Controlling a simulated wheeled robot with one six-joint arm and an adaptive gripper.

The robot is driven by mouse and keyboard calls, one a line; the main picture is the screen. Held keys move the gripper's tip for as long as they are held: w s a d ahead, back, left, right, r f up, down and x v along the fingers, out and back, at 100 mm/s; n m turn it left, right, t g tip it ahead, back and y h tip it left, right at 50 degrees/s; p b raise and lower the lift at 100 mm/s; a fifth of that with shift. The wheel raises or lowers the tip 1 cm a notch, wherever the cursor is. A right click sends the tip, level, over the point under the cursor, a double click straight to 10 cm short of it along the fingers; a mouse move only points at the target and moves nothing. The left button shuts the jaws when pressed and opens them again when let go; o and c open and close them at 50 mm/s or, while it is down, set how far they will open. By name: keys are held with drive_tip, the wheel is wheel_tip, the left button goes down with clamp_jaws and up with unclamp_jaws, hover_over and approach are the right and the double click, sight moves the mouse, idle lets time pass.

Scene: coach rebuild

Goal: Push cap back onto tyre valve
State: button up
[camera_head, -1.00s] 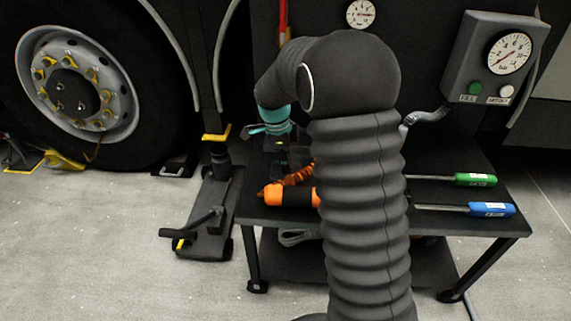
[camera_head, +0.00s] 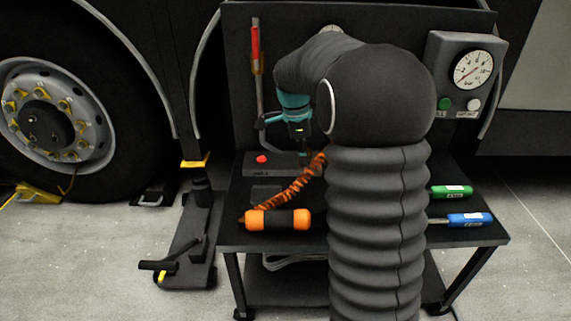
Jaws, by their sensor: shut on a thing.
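My gripper (camera_head: 302,148) hangs below the teal wrist over the left back part of the dark bench. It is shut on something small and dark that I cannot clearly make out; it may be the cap. Its tips are just right of a low dark block (camera_head: 285,166) with a red round piece on top (camera_head: 262,159). The big wheel (camera_head: 45,118) is at the far left, well away from the gripper. A thin yellowish line (camera_head: 71,181) shows at its lower right; I cannot tell whether it is the tyre valve.
An orange-and-black tool (camera_head: 278,220) with a coiled orange hose (camera_head: 300,186) lies on the bench (camera_head: 270,240). Green (camera_head: 451,191) and blue (camera_head: 468,219) handled tools lie at right. A gauge box (camera_head: 467,75) stands behind. A floor jack (camera_head: 185,262) and yellow chock (camera_head: 35,194) stand left.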

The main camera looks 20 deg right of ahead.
drive_tip(key=r+p, duration=0.1)
drive_tip(key=r, duration=0.1)
drive_tip(key=d+r+p, duration=0.1)
drive_tip(key=r+p, duration=0.1)
drive_tip(key=r, duration=0.1)
drive_tip(key=shift+s+d+r, duration=0.15)
idle(0.5)
